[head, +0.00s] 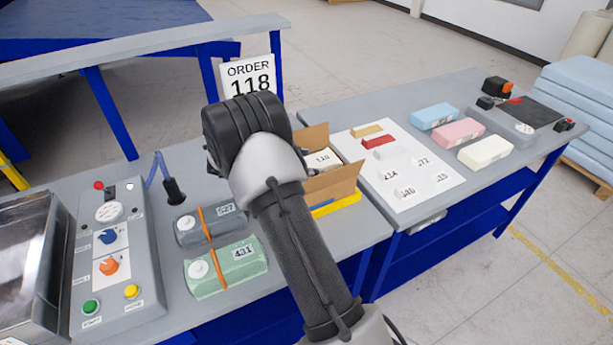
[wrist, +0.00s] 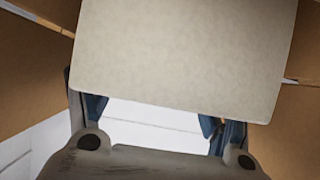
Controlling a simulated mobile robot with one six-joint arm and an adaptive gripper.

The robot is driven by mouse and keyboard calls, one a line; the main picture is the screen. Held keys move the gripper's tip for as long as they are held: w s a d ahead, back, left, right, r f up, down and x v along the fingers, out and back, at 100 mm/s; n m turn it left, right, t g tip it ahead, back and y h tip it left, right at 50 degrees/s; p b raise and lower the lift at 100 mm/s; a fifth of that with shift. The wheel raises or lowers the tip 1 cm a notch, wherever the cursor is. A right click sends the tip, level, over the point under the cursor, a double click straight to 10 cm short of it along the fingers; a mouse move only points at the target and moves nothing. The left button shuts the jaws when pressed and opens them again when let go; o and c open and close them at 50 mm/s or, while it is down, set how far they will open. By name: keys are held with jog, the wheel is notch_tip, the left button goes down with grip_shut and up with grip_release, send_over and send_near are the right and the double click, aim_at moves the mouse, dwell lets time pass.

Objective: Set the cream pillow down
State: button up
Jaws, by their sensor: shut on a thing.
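The cream pillow (wrist: 185,55) fills the upper middle of the wrist view. My gripper (wrist: 155,112) is shut on it, with one blue-padded finger at each side. Brown cardboard walls stand to the left and right of it. In the head view, my wrist and arm cover the gripper and part of the open cardboard box (head: 335,184). A cream labelled face (head: 322,160) shows inside that box; I cannot tell for sure that it is the held pillow. Whether the pillow touches the box floor is hidden.
Grey (head: 208,226) and green (head: 226,266) strapped packs lie left of the box. A white board (head: 402,204) with small pieces is to its right. Blue, pink and cream blocks (head: 486,151) lie farther right. A control panel (head: 118,257) is at left.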

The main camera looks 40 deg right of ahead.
jog(key=shift+f+b, duration=0.35)
jog(key=shift+f, duration=1.25)
jog(key=shift+f, duration=0.55)
jog(key=o, duration=0.7)
jog(key=shift+o, duration=0.2)
